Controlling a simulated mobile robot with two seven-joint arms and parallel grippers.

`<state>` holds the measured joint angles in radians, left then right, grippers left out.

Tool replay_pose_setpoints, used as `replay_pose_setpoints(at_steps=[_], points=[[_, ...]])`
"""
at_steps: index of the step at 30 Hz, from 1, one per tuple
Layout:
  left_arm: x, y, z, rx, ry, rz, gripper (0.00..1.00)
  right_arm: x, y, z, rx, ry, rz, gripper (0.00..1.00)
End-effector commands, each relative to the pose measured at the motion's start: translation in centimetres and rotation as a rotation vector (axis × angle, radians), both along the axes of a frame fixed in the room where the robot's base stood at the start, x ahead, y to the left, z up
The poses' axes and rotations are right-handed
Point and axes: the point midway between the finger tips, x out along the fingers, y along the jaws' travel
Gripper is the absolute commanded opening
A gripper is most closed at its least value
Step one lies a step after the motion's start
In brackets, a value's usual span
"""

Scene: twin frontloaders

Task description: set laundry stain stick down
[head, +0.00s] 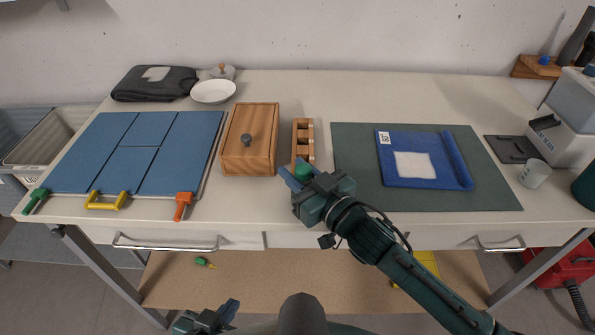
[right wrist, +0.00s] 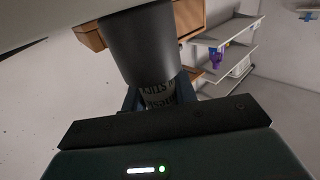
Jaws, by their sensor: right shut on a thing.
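My right gripper (head: 298,174) is over the front part of the table, just in front of a small wooden rack (head: 303,127) with several compartments. In the right wrist view the stick is a grey cylinder (right wrist: 150,45) with a lettered label near the jaws. I cannot tell whether its lower end touches anything. My left gripper (head: 228,309) is low at the bottom edge of the head view, away from the table top; its jaw opening is unclear.
A wooden box (head: 249,160) with a knob stands left of the rack. A green mat (head: 350,160) with a blue folded item (head: 405,143) lies to the right. Blue panels (head: 90,150) with coloured handles lie at left. The table behind the rack is clear.

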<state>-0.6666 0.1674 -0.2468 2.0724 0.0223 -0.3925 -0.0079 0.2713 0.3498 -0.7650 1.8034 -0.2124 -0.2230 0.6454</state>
Motion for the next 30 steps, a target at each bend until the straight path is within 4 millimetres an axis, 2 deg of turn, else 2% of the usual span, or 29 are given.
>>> replay_pose_setpoints(at_steps=[6, 7, 14, 23, 26, 30], points=[[0.0, 0.0, -0.2, -0.001, -0.001, -0.001, 0.0, 0.0, 0.0, -0.4, 0.001, 0.0, 0.0, 0.05], [0.0, 0.0, -0.1, -0.001, -0.001, -0.001, 0.0, 0.0, 0.0, -0.3, 0.001, 0.001, 0.0, 0.3], [0.0, -0.1, 0.0, -0.001, -0.002, -0.001, 0.0, 0.0, 0.0, -0.3, 0.0, 0.0, 0.0, 0.49], [0.0, -0.1, 0.2, -0.001, -0.002, -0.002, 0.0, 0.0, 0.0, 0.2, 0.0, -0.001, 0.001, 0.5], [0.0, -0.1, 0.0, -0.001, -0.001, -0.002, 0.0, -0.8, -0.6, -0.1, 0.0, 0.001, 0.0, 0.5], [0.0, -0.1, -0.2, -0.001, -0.001, -0.002, 0.0, -2.9, -2.3, -0.1, -0.001, 0.002, 0.0, 0.5]])
